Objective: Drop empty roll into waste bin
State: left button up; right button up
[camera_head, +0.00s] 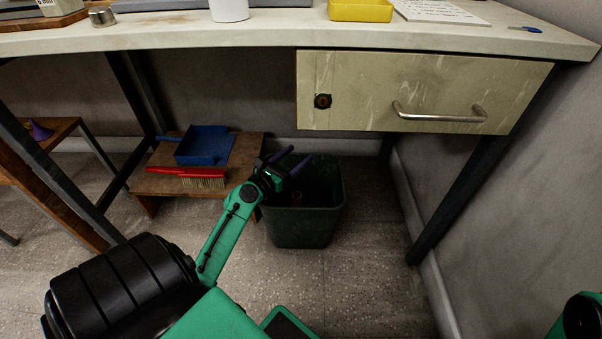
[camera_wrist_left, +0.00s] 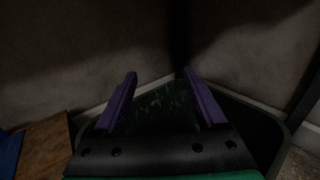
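The dark green waste bin (camera_head: 307,226) stands on the floor under the bench, and its rim shows in the left wrist view (camera_wrist_left: 262,112). My left gripper (camera_head: 291,161) is over the bin's opening. Its two purple fingers are apart in the left wrist view (camera_wrist_left: 158,95), with nothing held between them. My right gripper is not in view; only part of my right arm shows at the lower right.
A low wooden stool (camera_head: 150,183) left of the bin holds a blue dustpan (camera_head: 205,146) and a red brush (camera_head: 186,171). The bench drawer (camera_head: 420,92) hangs above and right of the bin. Bench legs stand at both sides. Floor right of the bin is clear.

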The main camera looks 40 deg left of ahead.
pick_arm(q)
jog(key=s, duration=1.4)
jog(key=shift+s, duration=0.3)
